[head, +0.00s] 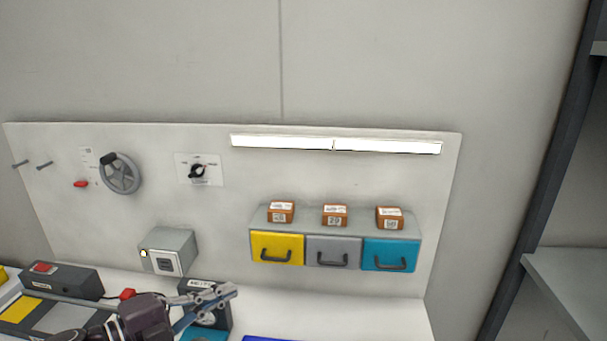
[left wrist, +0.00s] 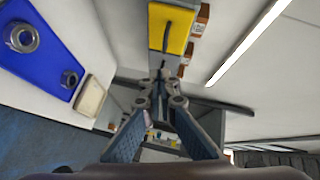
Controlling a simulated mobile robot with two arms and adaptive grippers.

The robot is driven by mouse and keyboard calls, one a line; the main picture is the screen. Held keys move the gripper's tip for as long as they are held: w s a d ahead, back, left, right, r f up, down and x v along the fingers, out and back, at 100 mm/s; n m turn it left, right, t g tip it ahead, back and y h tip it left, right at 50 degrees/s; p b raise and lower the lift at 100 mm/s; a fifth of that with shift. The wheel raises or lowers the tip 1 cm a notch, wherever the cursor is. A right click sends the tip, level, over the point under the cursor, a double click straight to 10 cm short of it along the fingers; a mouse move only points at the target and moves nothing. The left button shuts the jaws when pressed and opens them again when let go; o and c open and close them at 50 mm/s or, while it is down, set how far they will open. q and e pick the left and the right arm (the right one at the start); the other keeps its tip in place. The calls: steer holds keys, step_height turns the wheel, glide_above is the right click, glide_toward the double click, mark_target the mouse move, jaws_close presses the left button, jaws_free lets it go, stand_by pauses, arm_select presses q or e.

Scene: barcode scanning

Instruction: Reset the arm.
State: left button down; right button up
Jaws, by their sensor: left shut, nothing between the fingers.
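My left gripper (head: 232,291) comes in at the bottom left of the head view, above the white table (head: 290,305) and in front of a dark box (head: 193,285). Its fingers are shut and empty. In the left wrist view its fingertips (left wrist: 160,78) meet, with the yellow drawer (left wrist: 172,28) beyond them. My right gripper is out of view.
Brown labelled boxes (head: 281,213) stand on the yellow, grey and teal drawers. A grey box (head: 170,252) and handwheel (head: 120,173) are further left. A blue tray (left wrist: 50,40) holds metal parts beside a beige block (left wrist: 92,96).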

arm_select(q)
steer(key=s+a+f+n+g+y, duration=0.1)
steer(key=s+f+n+y, duration=0.2)
steer(key=f+n+y, duration=0.35)
steer(key=s+f+n+y, duration=0.3)
steer(key=s+f+n, duration=0.1)
steer(key=f+n, duration=0.55)
steer(key=s+f+n+g+y, duration=0.1)
steer(key=s+f+n+g, duration=0.3)
steer(key=s, duration=0.6)
steer(key=s+f+n+g, duration=0.2)
steer(key=s+f+g, duration=0.3)
steer(key=s, duration=0.5)
step_height(320, 180, down, 29)
steer(key=b, duration=0.3)
steer(key=s+a+f+b, duration=0.2)
steer(key=s+f, duration=0.7)
steer(key=f, duration=0.1)
steer(key=s+a+f+g+b, duration=0.1)
steer(key=s+f, duration=0.8)
steer(key=f, duration=0.2)
steer(key=shift+a+f+m+b, duration=0.2)
steer(key=shift+a+m+b, duration=0.15)
steer(key=shift+m, duration=0.05)
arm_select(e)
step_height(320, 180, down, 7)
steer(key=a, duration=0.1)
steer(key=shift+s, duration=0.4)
